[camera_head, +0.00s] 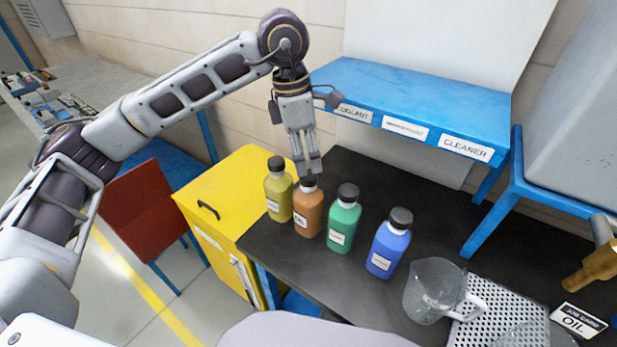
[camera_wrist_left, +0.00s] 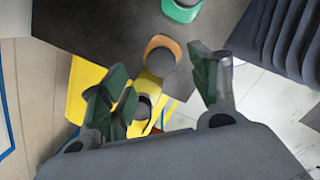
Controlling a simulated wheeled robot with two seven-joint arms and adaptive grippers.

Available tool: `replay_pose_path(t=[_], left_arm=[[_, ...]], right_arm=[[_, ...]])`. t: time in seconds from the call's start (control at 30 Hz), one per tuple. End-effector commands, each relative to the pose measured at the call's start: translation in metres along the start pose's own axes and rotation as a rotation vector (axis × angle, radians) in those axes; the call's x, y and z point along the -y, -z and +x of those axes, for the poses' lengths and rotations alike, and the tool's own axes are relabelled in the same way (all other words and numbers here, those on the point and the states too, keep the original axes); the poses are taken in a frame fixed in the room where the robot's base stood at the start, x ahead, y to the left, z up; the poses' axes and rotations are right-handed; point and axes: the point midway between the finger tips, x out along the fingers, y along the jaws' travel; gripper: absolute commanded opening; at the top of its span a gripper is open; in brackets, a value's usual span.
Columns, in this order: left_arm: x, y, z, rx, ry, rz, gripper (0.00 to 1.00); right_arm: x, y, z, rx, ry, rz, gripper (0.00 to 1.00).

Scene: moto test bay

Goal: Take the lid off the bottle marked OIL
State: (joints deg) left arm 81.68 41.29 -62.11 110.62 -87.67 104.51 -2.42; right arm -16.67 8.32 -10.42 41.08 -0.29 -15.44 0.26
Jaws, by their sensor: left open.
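Four-colour bottles with dark caps stand in a row on the black worktop: yellow (camera_head: 278,195), orange (camera_head: 308,213), green (camera_head: 343,225) and blue (camera_head: 388,248). Their white labels are too small to read, so I cannot tell which is marked OIL. My left gripper (camera_head: 308,167) is open and points down just above the orange bottle's dark cap (camera_head: 307,184). In the left wrist view, the orange bottle (camera_wrist_left: 162,41) shows near the open fingers (camera_wrist_left: 163,80), and the green bottle (camera_wrist_left: 182,10) is at the top. My right gripper is not in view.
A job card (camera_head: 578,320) reading OIL stands at the right. A clear jug (camera_head: 432,290) and a perforated metal tray (camera_head: 500,312) are near the front. A blue shelf (camera_head: 430,95) with labels is behind. A yellow cabinet (camera_head: 215,215) stands left; a brass-coloured object (camera_head: 597,265) is far right.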

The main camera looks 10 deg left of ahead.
Motion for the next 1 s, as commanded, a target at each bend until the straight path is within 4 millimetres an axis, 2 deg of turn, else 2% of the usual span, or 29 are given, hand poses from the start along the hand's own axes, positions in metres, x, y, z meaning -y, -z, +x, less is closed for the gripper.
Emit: replay_pose_path(t=[0.27, 0.7, 1.0], left_arm=[[0.0, 0.001, 0.007, -0.001, 0.001, 0.0, 0.62], [0.0, 0.004, 0.049, -0.001, 0.0, 0.0, 0.62], [0.0, 0.004, 0.052, 0.0, 0.0, 0.0, 0.62]], right_arm=[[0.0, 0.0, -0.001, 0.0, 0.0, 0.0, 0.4], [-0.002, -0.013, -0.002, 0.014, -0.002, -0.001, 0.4], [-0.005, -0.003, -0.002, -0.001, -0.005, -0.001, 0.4]])
